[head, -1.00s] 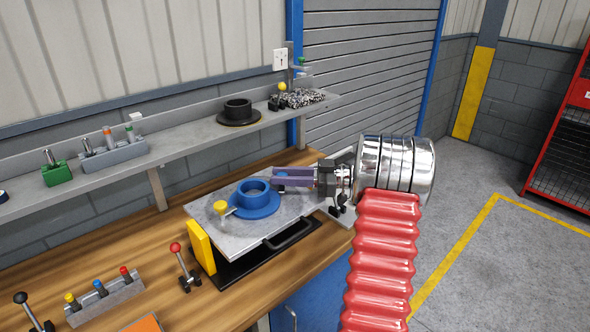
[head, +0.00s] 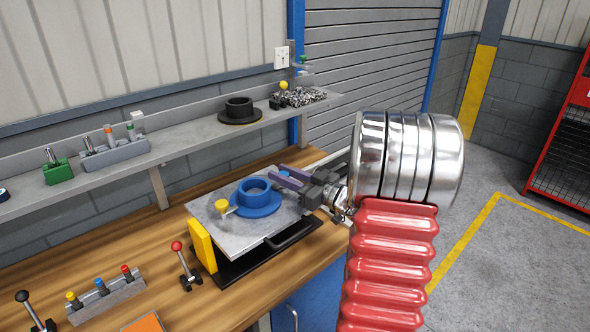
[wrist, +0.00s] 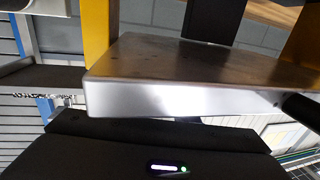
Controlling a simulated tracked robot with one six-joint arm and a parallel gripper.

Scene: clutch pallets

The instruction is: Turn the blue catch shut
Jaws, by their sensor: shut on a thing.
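A blue round flange with a raised ring (head: 262,208) lies on a grey metal plate (head: 236,236) on the bench. A yellow knob (head: 222,205) stands at its left side. My gripper (head: 284,178) is at the right rear of the flange, its purplish fingers slanting toward the back left. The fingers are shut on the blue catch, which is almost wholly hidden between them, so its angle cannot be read. The wrist view shows the plate edge-on (wrist: 180,95); fingertips and catch cannot be made out there.
A yellow block (head: 201,246) stands at the plate's left edge and a black handle (head: 294,232) at its front. A red-knobbed lever (head: 177,246) is left of it. A shelf (head: 178,145) behind carries a black flange (head: 239,109) and small tools.

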